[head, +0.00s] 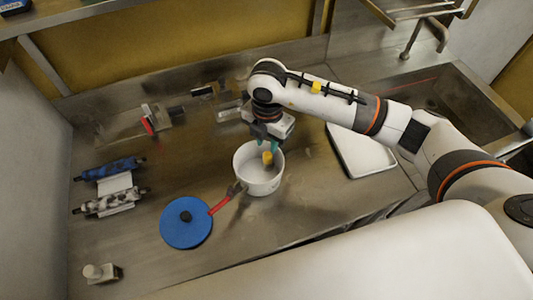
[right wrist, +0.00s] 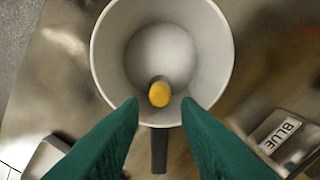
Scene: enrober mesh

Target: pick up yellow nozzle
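The yellow nozzle (head: 267,158) shows inside the white round pot (head: 259,184). In the right wrist view the yellow nozzle (right wrist: 159,94) is near the pot's inner wall, on the side toward my fingers; its lower part is hard to make out. The pot's pale rim (right wrist: 103,60) surrounds it, and a dark handle-like part (right wrist: 159,150) shows below the rim. My right gripper (right wrist: 160,104) has green fingers spread apart, with tips on either side of the nozzle's line and a gap to it. It is over the pot in the head view (head: 268,145). My left gripper is not in view.
A blue disc (head: 185,228) with a dark knob lies left of the pot, a red-handled tool (head: 220,205) between them. Patterned rollers (head: 110,203) are further left. A white tray (head: 362,155) lies right, beside the sink (head: 440,100).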

